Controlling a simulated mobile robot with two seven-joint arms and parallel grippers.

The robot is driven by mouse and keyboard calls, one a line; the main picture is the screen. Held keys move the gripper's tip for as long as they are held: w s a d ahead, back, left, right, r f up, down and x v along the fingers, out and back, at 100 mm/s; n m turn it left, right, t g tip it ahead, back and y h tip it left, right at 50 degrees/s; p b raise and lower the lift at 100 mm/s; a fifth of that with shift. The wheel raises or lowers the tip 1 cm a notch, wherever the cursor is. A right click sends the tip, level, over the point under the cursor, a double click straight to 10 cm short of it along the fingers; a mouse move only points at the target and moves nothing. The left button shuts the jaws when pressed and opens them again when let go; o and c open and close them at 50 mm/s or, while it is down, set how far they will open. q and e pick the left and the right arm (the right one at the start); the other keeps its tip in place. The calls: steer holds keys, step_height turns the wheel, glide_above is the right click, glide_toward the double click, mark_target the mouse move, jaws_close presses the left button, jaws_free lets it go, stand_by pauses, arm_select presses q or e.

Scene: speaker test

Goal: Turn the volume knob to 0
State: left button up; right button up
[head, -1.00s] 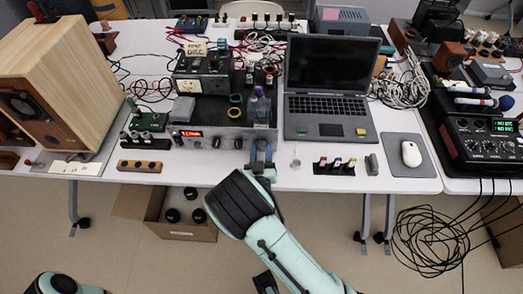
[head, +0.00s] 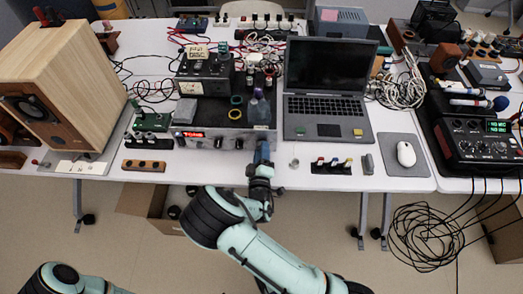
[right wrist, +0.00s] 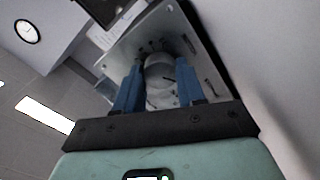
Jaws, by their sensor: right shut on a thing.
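The silver-fronted amplifier (head: 205,143) sits at the table's front edge, with a lit red display (head: 193,134) at its left. My right gripper (head: 262,152) is at the right end of its front panel. In the right wrist view, the blue fingers of my right gripper (right wrist: 158,88) are shut on a round silver volume knob (right wrist: 161,70), one finger on each side. In the head view my gripper hides this knob. I cannot read the knob's setting. Part of my left arm shows at the bottom left of the head view, but its gripper is out of view.
A wooden speaker (head: 65,85) stands at the left. A laptop (head: 327,130) is just right of the amplifier. A small black switch block (head: 332,168) and a mouse (head: 406,154) lie further right. A cardboard box (head: 150,205) is on the floor below the table.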

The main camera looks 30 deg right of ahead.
steer(key=shift+n, duration=1.2)
steer(key=shift+p, duration=0.3)
steer(key=o, duration=1.1)
steer(key=shift+c, duration=0.2)
steer(key=shift+s, duration=0.1)
steer(key=b+v, duration=0.1)
steer(key=v, duration=1.2)
steer(key=shift+a, duration=0.15)
